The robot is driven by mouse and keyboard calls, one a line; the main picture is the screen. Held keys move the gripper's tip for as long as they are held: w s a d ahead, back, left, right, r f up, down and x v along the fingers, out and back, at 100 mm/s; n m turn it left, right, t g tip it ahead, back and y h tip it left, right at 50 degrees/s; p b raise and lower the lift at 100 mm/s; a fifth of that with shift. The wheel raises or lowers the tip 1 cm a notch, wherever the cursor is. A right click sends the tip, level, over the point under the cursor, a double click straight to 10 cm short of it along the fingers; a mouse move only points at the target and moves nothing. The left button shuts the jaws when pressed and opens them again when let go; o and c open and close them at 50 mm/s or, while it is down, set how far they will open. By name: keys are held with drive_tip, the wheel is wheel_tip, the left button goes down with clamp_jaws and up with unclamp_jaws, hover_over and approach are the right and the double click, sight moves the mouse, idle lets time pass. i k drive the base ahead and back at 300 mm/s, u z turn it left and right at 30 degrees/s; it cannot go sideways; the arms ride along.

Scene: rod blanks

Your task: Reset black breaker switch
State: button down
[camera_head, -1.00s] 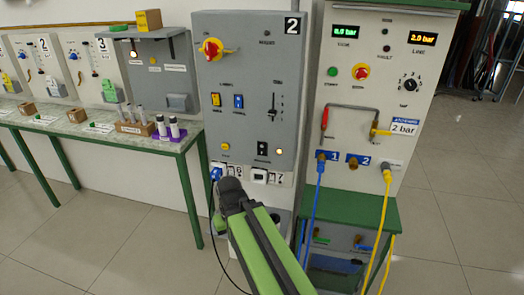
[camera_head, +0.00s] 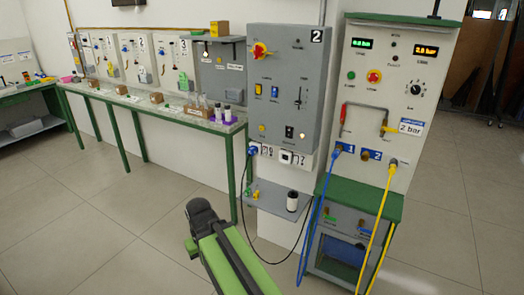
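The black breaker switch (camera_head: 289,132) is a small dark rectangle with a light mark. It sits low on the front of the grey cabinet (camera_head: 284,45) marked 2. Its position is too small to tell. My gripper (camera_head: 201,211) is at the end of my green and black arm, low in the picture. It is left of and below the cabinet in the picture and appears well apart from the switch. Its fingers are hidden, so its opening does not show.
A grey shelf (camera_head: 268,198) below the cabinet holds a white cylinder (camera_head: 292,201) and small parts. A black cable hangs beside it. Right is a green-topped bench (camera_head: 360,200) with blue (camera_head: 316,210) and yellow hoses (camera_head: 377,240). A long green-edged table runs left. Floor in front is clear.

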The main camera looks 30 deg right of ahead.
sight(289, 130)
drive_tip(key=z, duration=0.05)
drive_tip(key=k, duration=0.35)
drive_tip(key=u, duration=0.65)
drive_tip(key=i, duration=1.1)
drive_tip(key=z, duration=0.65)
drive_tip(key=i, duration=1.15)
drive_tip(key=z, duration=0.75)
